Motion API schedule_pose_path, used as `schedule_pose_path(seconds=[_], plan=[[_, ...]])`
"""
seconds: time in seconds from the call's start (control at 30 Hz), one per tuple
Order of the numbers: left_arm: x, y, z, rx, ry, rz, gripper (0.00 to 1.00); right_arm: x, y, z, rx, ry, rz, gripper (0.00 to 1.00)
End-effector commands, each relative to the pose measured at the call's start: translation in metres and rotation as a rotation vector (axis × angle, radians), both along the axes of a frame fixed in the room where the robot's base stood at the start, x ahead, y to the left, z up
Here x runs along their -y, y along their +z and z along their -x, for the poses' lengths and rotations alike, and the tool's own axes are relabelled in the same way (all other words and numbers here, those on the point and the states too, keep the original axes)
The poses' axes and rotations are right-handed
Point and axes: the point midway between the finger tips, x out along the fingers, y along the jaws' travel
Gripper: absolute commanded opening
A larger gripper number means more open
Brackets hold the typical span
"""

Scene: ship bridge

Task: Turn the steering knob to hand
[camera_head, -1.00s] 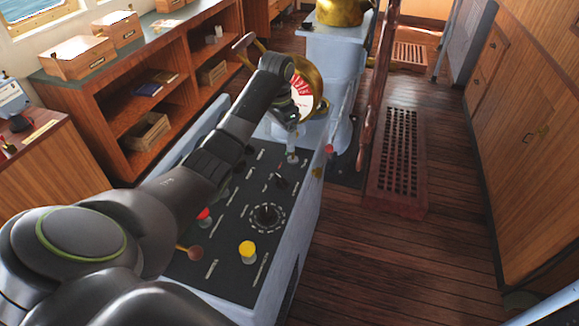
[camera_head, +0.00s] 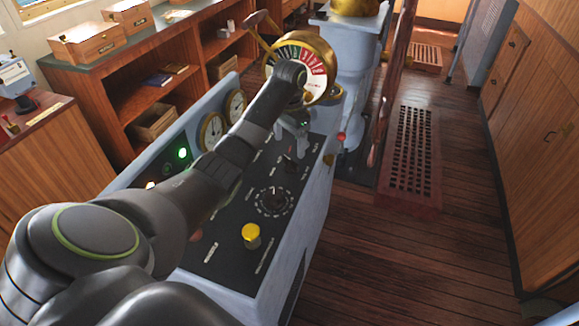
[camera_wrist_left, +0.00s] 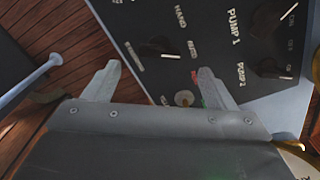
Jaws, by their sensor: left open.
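The steering knob is a small black knob (camera_wrist_left: 158,47) with a white pointer line, on the dark panel near the HAND label (camera_wrist_left: 180,17); a second label beside it is hard to read. Its pointer appears to face the second label's side rather than HAND. In the head view a dark knob (camera_head: 290,164) below my gripper looks like the same one. My left gripper (camera_wrist_left: 158,69) is open and empty, its fingertips either side of the knob's line of sight, apparently short of it. In the head view the gripper (camera_head: 291,123) hangs above the panel's far end. My right gripper is out of view.
Pump 1 (camera_wrist_left: 270,18) and pump 2 (camera_wrist_left: 267,68) knobs sit close by. The console also bears a round dial knob (camera_head: 273,201), a yellow button (camera_head: 251,234) and gauges (camera_head: 212,131). A brass telegraph (camera_head: 318,75) stands just behind my wrist.

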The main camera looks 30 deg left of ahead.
Motion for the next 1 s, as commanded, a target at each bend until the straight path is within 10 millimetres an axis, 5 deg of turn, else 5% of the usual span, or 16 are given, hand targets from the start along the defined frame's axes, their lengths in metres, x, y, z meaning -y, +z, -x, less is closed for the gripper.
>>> schedule_pose_path(seconds=[0.33, 0.77, 1.0], plan=[[0.001, -0.06, 0.001, -0.005, 0.0, 0.002, 0.78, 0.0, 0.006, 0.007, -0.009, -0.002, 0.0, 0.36], [0.0, -0.073, 0.001, -0.003, 0.0, 0.0, 0.78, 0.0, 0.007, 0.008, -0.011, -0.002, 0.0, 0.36], [0.0, -0.072, 0.001, -0.003, 0.0, 0.0, 0.49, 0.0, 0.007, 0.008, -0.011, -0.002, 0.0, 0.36]])
